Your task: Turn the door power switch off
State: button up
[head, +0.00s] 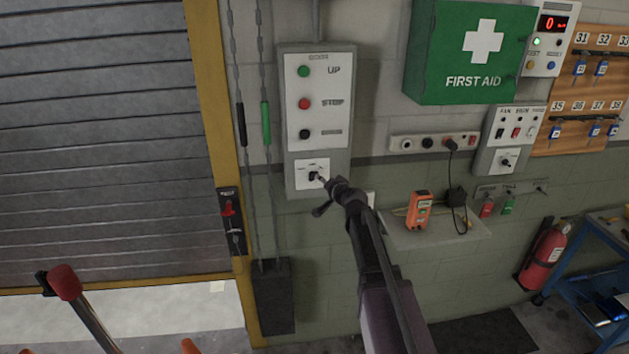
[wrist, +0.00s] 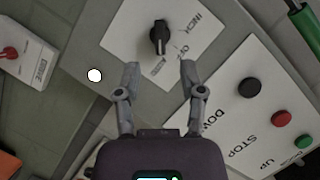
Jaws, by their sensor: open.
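The door control box (head: 318,125) is grey with a white plate of green, red and black buttons marked UP, STOP and DOWN. Below them is a small white plate with a black rotary switch (head: 313,176), which I take as the door power switch. In the wrist view the switch (wrist: 159,38) is upright, with small printed labels around it; which label it points to is unclear. My gripper (wrist: 160,68) is open and empty, its fingers just short of the switch and on either side of its line. In the head view my gripper (head: 324,183) partly covers the switch plate.
A chain with a green sleeve (head: 266,125) hangs left of the box, by the yellow door frame (head: 222,80). A small shelf (head: 440,237) with an orange meter (head: 419,210) stands to the right. A red-handled wall switch (head: 229,209) is lower left.

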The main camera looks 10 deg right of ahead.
aim_at(314, 175)
jog(key=shift+b+x, duration=0.7)
jog(key=shift+x, duration=2.7)
grip_shut()
